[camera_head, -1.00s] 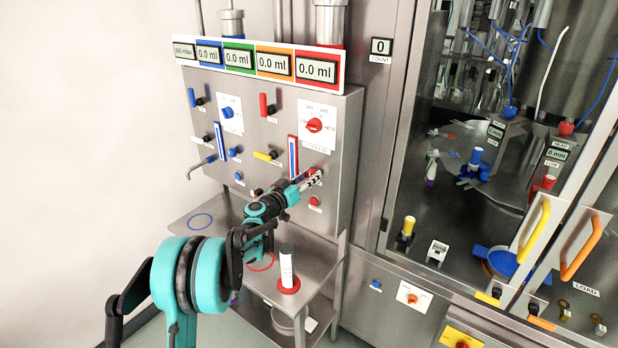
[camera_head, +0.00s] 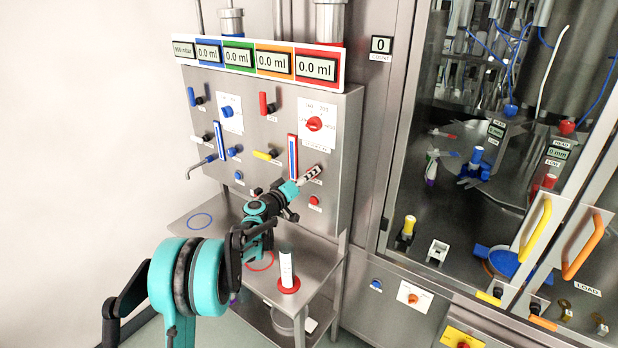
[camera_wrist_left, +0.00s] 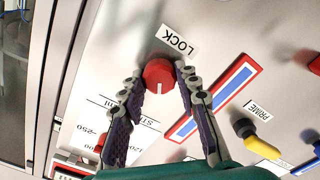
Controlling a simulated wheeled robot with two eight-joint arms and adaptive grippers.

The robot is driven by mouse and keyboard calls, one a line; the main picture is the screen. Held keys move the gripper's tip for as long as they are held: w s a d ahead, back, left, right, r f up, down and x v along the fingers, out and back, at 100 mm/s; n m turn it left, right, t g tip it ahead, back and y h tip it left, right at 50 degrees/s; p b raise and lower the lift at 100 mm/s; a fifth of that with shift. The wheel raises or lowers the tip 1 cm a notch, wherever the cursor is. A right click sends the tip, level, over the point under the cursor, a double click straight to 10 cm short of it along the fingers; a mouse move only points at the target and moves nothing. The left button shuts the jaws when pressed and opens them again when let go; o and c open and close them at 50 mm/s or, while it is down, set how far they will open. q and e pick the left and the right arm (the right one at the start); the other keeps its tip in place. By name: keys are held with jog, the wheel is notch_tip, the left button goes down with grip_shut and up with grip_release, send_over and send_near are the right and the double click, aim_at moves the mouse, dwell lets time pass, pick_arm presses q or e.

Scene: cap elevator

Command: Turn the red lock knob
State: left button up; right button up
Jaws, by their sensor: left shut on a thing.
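The red lock knob (camera_wrist_left: 160,73), a round knob with a white mark on its face, sits beside the LOCK label (camera_wrist_left: 178,40) in the left wrist view. My left gripper (camera_wrist_left: 159,80) is shut on it, one finger on each side of the knob. In the head view my left gripper (camera_head: 314,171) reaches the right part of the steel panel, and its fingers hide the knob. My right gripper is not in view.
Close to the fingers are a red and blue striped gauge (camera_wrist_left: 215,98), a yellow PRIME handle (camera_wrist_left: 262,148) and a white dial plate (camera_wrist_left: 90,125). Below, a white bottle on a red base (camera_head: 288,272) stands on the steel shelf (camera_head: 318,258).

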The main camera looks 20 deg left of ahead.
pick_arm(q)
jog(key=n+b, duration=0.1)
jog(key=n, duration=1.2)
jog(key=shift+f+n, duration=0.1)
jog(key=shift+n, duration=0.3)
dwell(0.4)
jog(key=o, duration=1.2)
jog(key=shift+c, duration=0.2)
jog(key=shift+s, duration=0.1)
jog(key=v, duration=1.2)
